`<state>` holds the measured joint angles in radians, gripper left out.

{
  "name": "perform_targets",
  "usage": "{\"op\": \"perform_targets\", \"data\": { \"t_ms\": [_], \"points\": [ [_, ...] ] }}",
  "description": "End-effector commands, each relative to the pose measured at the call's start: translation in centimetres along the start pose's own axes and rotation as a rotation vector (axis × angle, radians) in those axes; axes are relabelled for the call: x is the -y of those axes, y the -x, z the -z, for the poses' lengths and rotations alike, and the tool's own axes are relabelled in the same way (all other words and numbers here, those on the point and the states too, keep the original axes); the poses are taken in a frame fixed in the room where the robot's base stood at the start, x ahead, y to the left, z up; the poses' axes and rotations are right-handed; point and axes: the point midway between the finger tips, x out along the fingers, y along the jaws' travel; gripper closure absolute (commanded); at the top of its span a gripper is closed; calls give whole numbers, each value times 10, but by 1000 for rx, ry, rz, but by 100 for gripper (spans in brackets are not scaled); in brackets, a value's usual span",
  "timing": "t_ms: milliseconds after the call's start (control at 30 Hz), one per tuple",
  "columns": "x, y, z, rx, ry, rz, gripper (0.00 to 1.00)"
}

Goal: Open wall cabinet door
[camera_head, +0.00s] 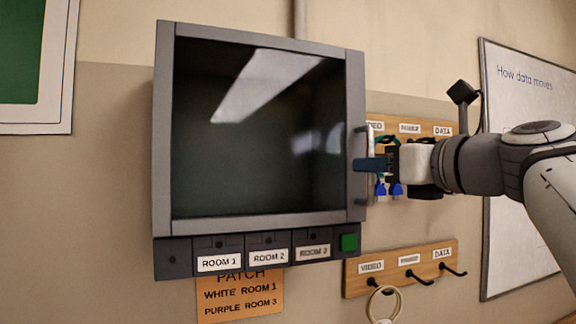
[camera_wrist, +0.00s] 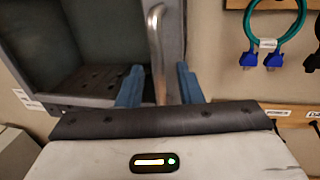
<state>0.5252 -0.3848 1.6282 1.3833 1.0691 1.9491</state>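The grey wall cabinet (camera_head: 161,130) hangs in the middle of the head view. Its framed glass door (camera_head: 270,218) appears shut, with a light reflection across the dark pane. A vertical metal bar handle (camera_head: 361,190) is on the door's right side; in the wrist view the handle (camera_wrist: 156,45) runs down between my two blue fingers. My gripper (camera_head: 368,164) reaches in from the right at about the handle's mid-height. In the wrist view my gripper (camera_wrist: 159,86) is open, with a visible gap on each side of the bar. The handle's lower end is hidden behind the gripper body.
A panel labelled ROOM 1 to ROOM 3 with a green button (camera_head: 349,242) lies under the cabinet. To the right are wooden hook boards (camera_head: 446,262) with hanging cables (camera_wrist: 275,44). A whiteboard (camera_head: 508,240) stands farther right, and an orange sign (camera_head: 240,297) is below.

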Motion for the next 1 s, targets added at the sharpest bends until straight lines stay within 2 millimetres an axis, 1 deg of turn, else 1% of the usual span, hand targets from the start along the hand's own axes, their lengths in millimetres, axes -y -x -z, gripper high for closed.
{"op": "perform_targets", "data": {
  "t_ms": [33,67,433,1000],
  "points": [
    [0,0,0,0,0,-1,67],
    [0,0,0,0,0,-1,70],
    [0,0,0,0,0,0,100],
    [-2,-1,0,0,0,3,100]
  ]
}}
